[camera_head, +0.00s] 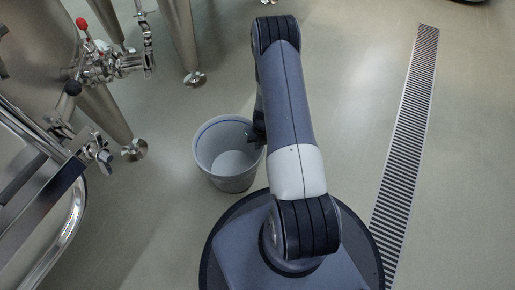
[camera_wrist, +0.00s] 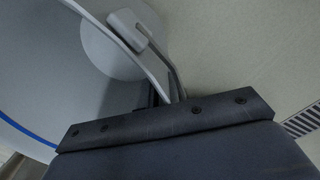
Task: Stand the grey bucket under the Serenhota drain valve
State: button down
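The grey bucket (camera_head: 207,166), with a blue line around its inside, is upright just left of my arm in the head view. My gripper (camera_head: 254,139) is at the bucket's right rim and appears shut on it. In the wrist view, the bucket's wall (camera_wrist: 35,70) fills the left side and its rim runs against a finger of my gripper (camera_wrist: 163,85); the other finger is mostly hidden. Steel valve fittings (camera_head: 108,66) with a red-tipped handle project from the vat at upper left. No name is readable, so I cannot tell which valve is Serenhota.
Steel vats (camera_head: 38,45) stand at the left on legs with round feet (camera_head: 134,150). A lower valve fitting (camera_head: 98,152) and a metal frame with a curved tube (camera_head: 68,235) are at left. A drain grate (camera_head: 408,130) runs along the right. Floor between is open.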

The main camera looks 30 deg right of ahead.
jog(key=shift+f, duration=0.95)
jog(key=c, duration=1.7)
grip_release()
jog(key=r+p, duration=0.1)
jog(key=r, duration=0.3)
jog(key=d+r+p, duration=0.1)
jog(key=r+p, duration=0.1)
jog(key=r, duration=0.2)
jog(key=r+p, duration=0.2)
jog(key=r, duration=0.2)
jog(key=shift+s+d+r, duration=0.1)
jog(key=shift+s+d, duration=0.1)
